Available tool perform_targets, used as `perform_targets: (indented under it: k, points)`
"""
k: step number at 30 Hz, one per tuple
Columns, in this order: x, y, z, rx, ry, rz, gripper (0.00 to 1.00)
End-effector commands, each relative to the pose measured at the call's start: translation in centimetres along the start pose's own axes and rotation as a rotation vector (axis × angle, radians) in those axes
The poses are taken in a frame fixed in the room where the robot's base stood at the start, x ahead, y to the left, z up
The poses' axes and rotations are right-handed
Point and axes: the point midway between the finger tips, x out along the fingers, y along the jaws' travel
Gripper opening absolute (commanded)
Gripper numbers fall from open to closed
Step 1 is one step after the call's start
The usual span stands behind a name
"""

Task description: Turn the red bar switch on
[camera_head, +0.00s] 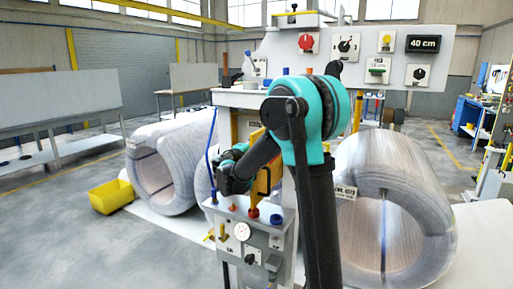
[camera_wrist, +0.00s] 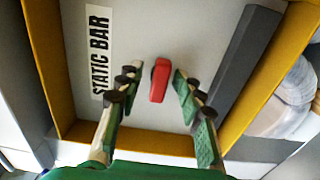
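The red bar switch (camera_wrist: 160,80) shows in the wrist view as a small red lever on a light panel (camera_wrist: 145,30), right of a "STATIC BAR" label (camera_wrist: 99,52). My gripper (camera_wrist: 155,76) is open, its two fingers apart on either side of the switch, with a visible gap on both sides. Whether the fingertips reach the depth of the switch, I cannot tell. In the head view my arm bends down toward the yellow-framed part of the machine (camera_head: 277,172). The switch is hidden there behind my arm.
A yellow frame (camera_wrist: 45,60) borders the panel, and a dark grey bar (camera_wrist: 246,55) stands right of the switch. Large wrapped coils (camera_head: 392,165) stand on both sides of the machine. A lower control box (camera_head: 222,238) and a yellow bin (camera_head: 111,197) are nearby.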

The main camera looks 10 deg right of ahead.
Motion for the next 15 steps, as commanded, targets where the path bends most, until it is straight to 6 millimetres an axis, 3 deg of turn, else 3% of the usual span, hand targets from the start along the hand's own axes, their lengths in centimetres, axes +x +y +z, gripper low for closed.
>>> perform_targets:
  k: [8, 15]
  points:
    - [-0.7, -0.1, 0.0, 0.0, 0.001, -0.001, 0.36]
    - [-4.6, -0.1, -0.1, 0.0, 0.004, -0.001, 0.36]
